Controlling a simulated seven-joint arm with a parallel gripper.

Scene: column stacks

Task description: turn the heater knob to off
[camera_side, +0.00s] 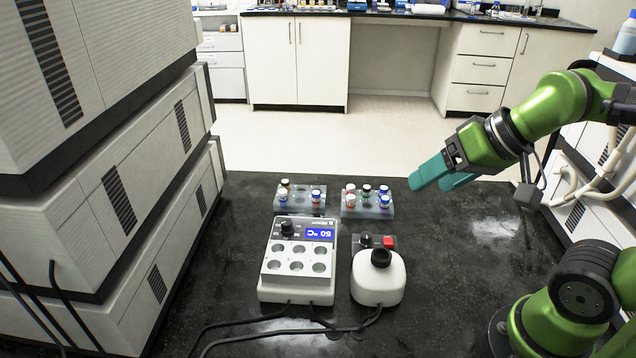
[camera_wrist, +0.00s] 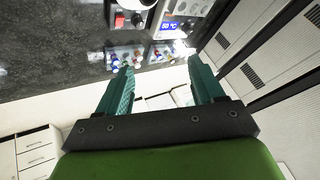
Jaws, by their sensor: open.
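The heater (camera_side: 296,262) is a white block with several round wells, standing on the dark bench left of centre in the side view. Its black heater knob (camera_side: 287,227) sits beside a blue display (camera_side: 320,234) that reads 50 °C. In the wrist view the heater's display (camera_wrist: 170,26) shows near the top, with the heater knob (camera_wrist: 187,28) close to it. My gripper (camera_side: 432,180) is open and empty, above the bench to the right of the heater and well apart from it. Its two teal fingers (camera_wrist: 160,82) point toward the bench in the wrist view.
A white vortex mixer (camera_side: 378,282) with a black cup and a red switch (camera_side: 389,242) stands right of the heater. Two vial racks, left (camera_side: 300,200) and right (camera_side: 367,206), stand behind. Instrument stacks (camera_side: 95,200) wall the left side. The bench right of the mixer is clear.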

